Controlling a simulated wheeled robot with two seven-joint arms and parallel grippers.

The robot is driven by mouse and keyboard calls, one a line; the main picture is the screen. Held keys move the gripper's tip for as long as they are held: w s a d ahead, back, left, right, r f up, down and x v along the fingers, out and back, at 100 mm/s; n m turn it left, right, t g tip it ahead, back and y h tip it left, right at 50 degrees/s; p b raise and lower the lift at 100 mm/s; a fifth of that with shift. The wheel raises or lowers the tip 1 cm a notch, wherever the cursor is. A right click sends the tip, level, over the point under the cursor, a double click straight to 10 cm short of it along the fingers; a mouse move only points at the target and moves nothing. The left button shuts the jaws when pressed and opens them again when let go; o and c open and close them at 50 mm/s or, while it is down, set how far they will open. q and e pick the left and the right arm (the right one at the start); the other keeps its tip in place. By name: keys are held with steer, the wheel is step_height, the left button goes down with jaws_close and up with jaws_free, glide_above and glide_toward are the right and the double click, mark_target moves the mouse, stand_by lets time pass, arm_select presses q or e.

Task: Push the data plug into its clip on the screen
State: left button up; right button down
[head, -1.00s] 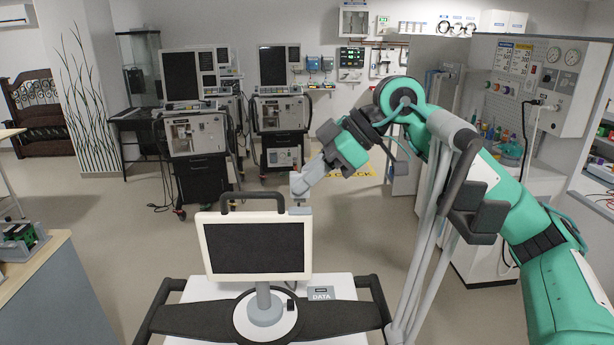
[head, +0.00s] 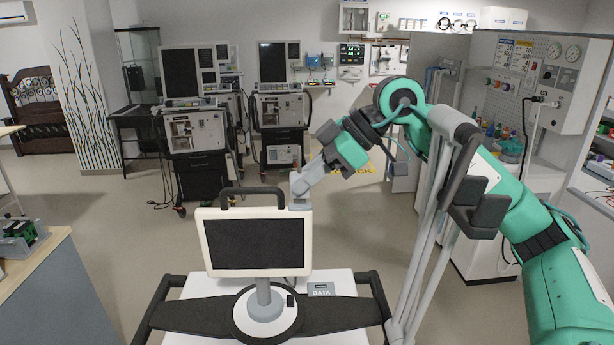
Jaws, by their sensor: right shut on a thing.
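The screen (head: 255,243) is a dark panel in a cream frame, upright on a round grey stand. A small grey clip (head: 300,206) sits on its top right corner. My right gripper (head: 299,192) points down right above this clip, shut on the data plug. The plug is almost wholly hidden between the fingers and the clip, with no clear gap left between them. I cannot tell how deep the plug sits. A grey block marked DATA (head: 320,290) lies on the white top right of the stand. My left gripper is not in view.
A black handle (head: 252,191) arches over the screen's top, left of the gripper. Black rails (head: 374,295) flank the white cart top (head: 345,283). Ventilators (head: 195,130) stand well behind. The floor between is clear.

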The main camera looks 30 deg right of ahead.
steer(key=shift+f+b, duration=0.45)
steer(key=shift+f, duration=0.45)
stand_by(0.7)
steer(key=c, duration=1.3)
jaws_free()
steer(key=b+v, duration=0.1)
steer(key=v, duration=1.3)
steer(key=shift+a, duration=0.1)
